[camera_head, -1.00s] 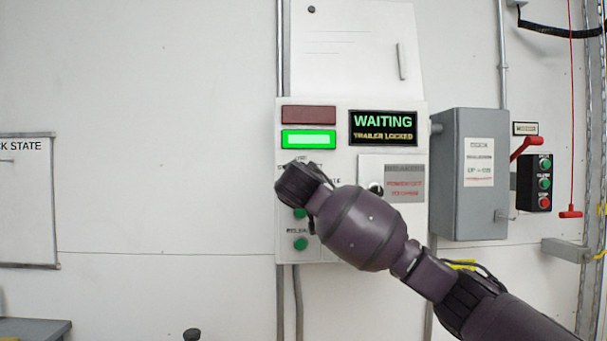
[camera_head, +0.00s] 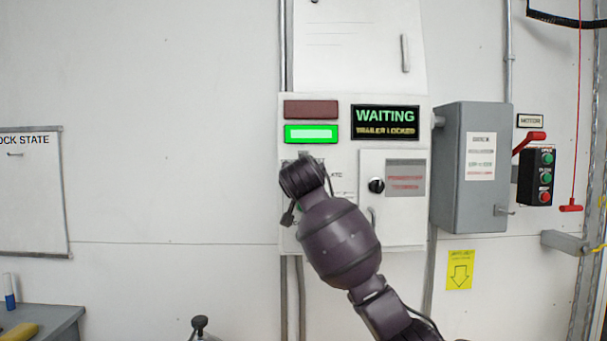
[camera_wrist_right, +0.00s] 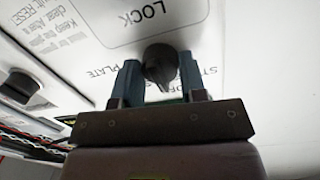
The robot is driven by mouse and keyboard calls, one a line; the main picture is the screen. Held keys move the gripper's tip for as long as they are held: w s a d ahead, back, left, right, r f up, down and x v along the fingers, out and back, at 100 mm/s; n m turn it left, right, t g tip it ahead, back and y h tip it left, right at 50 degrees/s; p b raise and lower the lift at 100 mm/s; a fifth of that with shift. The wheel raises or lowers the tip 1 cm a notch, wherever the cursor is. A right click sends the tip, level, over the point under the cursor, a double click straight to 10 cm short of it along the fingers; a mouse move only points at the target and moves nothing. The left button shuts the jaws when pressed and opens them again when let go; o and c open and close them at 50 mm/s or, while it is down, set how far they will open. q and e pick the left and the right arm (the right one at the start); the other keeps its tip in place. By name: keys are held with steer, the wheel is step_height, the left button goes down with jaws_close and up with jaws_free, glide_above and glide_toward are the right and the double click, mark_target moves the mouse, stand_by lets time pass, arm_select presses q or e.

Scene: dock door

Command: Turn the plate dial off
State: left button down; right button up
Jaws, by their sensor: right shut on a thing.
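The plate dial is a black round knob (camera_wrist_right: 159,58) on the white control panel (camera_head: 344,225), with partly hidden lettering including PLATE beside it in the right wrist view. My right gripper (camera_wrist_right: 160,66) is shut on this dial, one blue-grey finger on each side. The dial's pointer setting is hard to read between the fingers. In the head view my right wrist covers the dial and the fingers. My left gripper is not in view.
A small door with another black knob (camera_head: 376,185) is just right of my wrist. A grey box (camera_head: 470,170), a red lever (camera_head: 530,141) and a button box (camera_head: 536,177) are further right.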

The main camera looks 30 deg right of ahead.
stand_by(0.3)
steer(key=o, duration=0.9)
steer(key=shift+s, duration=0.1)
steer(key=v, duration=1)
steer(key=shift+s+a, duration=0.25)
steer(key=shift+s, duration=0.05)
